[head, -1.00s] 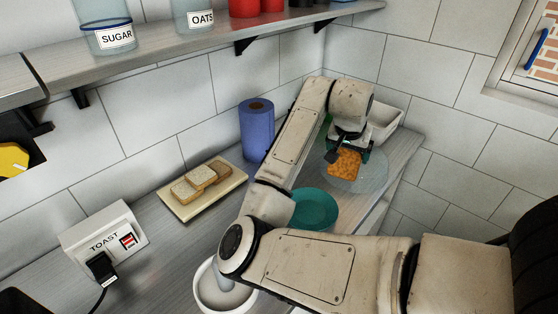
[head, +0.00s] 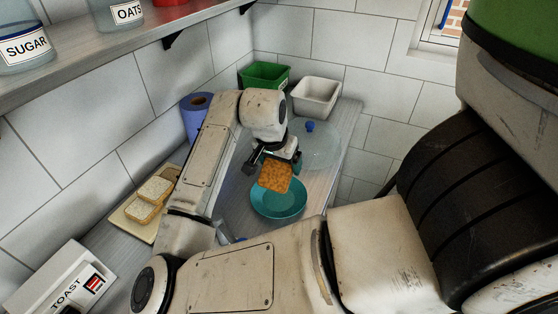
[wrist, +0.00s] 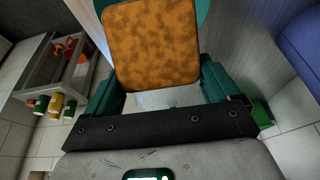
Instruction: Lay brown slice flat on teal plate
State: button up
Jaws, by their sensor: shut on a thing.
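The brown slice (head: 275,177) is held in my gripper (head: 275,163), which is shut on it. In the head view the slice hangs tilted in front of the teal plate (head: 279,207), over its back part; whether it touches the plate I cannot tell. In the wrist view the brown slice (wrist: 152,45) fills the space between the teal fingers (wrist: 160,90), its face mottled brown. A bit of the teal plate (wrist: 203,12) shows behind it at the top. The plate lies on the grey counter and looks empty.
A clear round lid with a blue knob (head: 310,127) lies behind the plate. A green bin (head: 264,76) and a white bin (head: 315,97) stand at the back. Pale slices lie on a board (head: 133,222) at left, near a blue roll (head: 194,112) and the toaster (head: 62,284).

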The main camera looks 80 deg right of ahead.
jog(key=shift+f+b, duration=2.8)
jog(key=shift+f, duration=0.8)
jog(key=o, duration=0.8)
jog(key=shift+r, duration=0.1)
jog(key=v, duration=1)
jog(key=shift+a+r, duration=0.2)
jog(key=shift+r, duration=0.1)
